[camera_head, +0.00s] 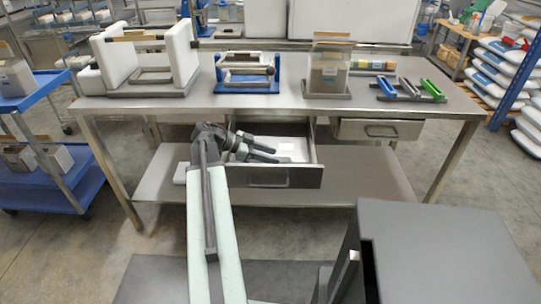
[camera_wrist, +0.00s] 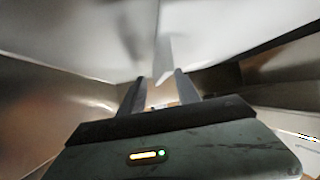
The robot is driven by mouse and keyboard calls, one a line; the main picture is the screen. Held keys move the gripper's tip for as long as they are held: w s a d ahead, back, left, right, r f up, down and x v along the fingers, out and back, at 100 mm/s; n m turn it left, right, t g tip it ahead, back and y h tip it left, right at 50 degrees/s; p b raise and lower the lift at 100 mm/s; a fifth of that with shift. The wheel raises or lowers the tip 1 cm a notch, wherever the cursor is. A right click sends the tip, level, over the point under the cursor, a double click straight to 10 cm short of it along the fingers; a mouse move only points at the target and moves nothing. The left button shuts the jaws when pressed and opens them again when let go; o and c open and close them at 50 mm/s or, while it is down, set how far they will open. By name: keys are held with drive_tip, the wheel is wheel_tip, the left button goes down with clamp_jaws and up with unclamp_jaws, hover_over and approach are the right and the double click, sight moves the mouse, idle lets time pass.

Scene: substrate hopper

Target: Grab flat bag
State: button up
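My gripper (camera_head: 276,154) is inside the open drawer (camera_head: 268,176) under the steel workbench. In the wrist view its two dark fingers (camera_wrist: 160,84) stand apart, so it is open. A white flat thing (camera_head: 294,149) lies in the drawer, to the right of the fingers; it looks like the flat bag, but I cannot tell for sure. In the wrist view a large pale surface (camera_wrist: 210,35) fills the top, and a narrow light strip (camera_wrist: 163,58) comes down between the fingertips. I cannot tell whether the fingers touch it. My arm hides part of the drawer.
The workbench (camera_head: 190,99) carries a white-sided frame (camera_head: 184,52), a blue stand (camera_head: 248,85), a bag-holding stand (camera_head: 328,78) and green-and-blue handled tools (camera_head: 410,89). A shut drawer (camera_head: 380,130) is to the right. A lower shelf (camera_head: 360,182) lies below. A blue cart (camera_head: 45,100) stands left.

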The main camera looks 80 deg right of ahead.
clamp_jaws()
drive_tip(key=shift+r, duration=0.15)
wheel_tip(320, 180, up, 18)
drive_tip(key=p, duration=1.8)
